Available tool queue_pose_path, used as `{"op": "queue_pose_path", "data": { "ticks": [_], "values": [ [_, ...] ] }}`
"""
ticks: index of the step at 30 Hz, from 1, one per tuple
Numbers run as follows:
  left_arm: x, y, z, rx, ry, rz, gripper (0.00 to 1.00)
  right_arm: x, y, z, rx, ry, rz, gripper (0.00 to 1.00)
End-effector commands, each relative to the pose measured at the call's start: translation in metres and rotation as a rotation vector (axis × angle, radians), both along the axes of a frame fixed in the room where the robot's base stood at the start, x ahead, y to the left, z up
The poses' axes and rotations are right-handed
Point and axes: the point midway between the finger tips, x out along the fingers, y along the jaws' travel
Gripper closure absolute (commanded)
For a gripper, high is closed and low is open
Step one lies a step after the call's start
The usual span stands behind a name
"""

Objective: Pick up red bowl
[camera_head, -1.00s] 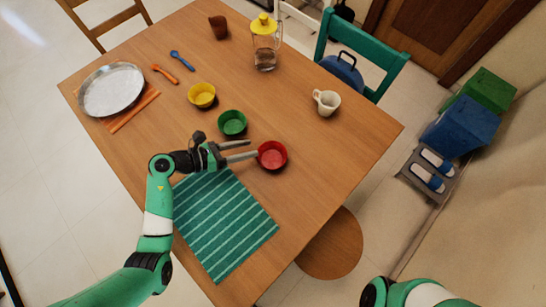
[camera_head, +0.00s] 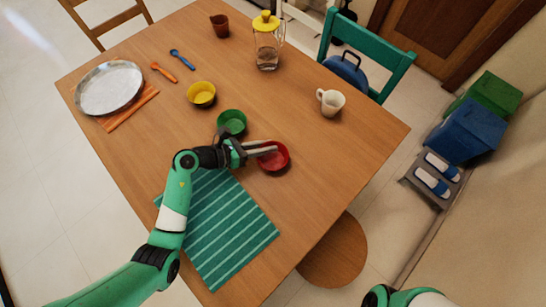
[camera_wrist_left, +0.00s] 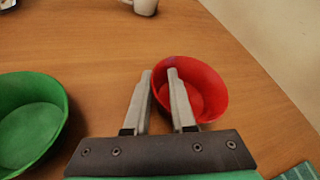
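The red bowl (camera_head: 285,160) stands upright on the table, to the right of my left gripper. My left gripper (camera_head: 270,150) reaches the bowl's left rim. In the left wrist view, the red bowl (camera_wrist_left: 208,85) sits under the fingertips of the left gripper (camera_wrist_left: 159,74). One finger is outside the bowl's left wall, and the other is over its inside. A gap still shows between the fingers, with the rim between them. I cannot tell whether either finger touches the wall. My right gripper is out of view.
A green bowl (camera_head: 231,121) stands close behind the left gripper, with a yellow bowl (camera_head: 201,94) farther back. A green striped mat (camera_head: 222,232) lies in front. A white mug (camera_head: 331,103) stands to the right. Bare table surrounds the red bowl's right side.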

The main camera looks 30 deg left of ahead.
Motion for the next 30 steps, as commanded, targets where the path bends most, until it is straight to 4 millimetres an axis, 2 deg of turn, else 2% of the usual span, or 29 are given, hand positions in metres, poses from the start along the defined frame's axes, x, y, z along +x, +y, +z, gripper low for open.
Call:
{"op": "queue_pose_path", "data": {
  "ticks": [1, 3, 15, 19, 23, 26, 30],
  "values": [
    [0.0, 0.0, 0.0, 0.0, 0.0, 0.0, 0.88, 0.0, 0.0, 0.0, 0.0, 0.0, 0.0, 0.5],
    [0.0, 0.0, 0.0, 0.0, 0.0, 0.0, 1.0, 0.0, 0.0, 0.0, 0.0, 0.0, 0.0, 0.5],
    [0.0, 0.0, 0.0, 0.001, 0.001, 0.001, 1.0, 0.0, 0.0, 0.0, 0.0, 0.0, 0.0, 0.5],
    [0.0, 0.0, 0.005, 0.001, 0.001, 0.001, 1.0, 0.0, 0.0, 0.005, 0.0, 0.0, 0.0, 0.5],
    [0.0, 0.0, 0.021, 0.001, -0.001, 0.001, 1.0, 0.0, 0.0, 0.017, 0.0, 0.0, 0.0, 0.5],
    [0.0, 0.0, 0.042, 0.001, -0.003, 0.001, 1.0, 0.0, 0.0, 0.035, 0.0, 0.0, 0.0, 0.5],
    [-0.031, 0.001, 0.079, 0.001, -0.001, 0.003, 1.0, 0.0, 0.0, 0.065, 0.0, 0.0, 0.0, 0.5]
  ]
}}
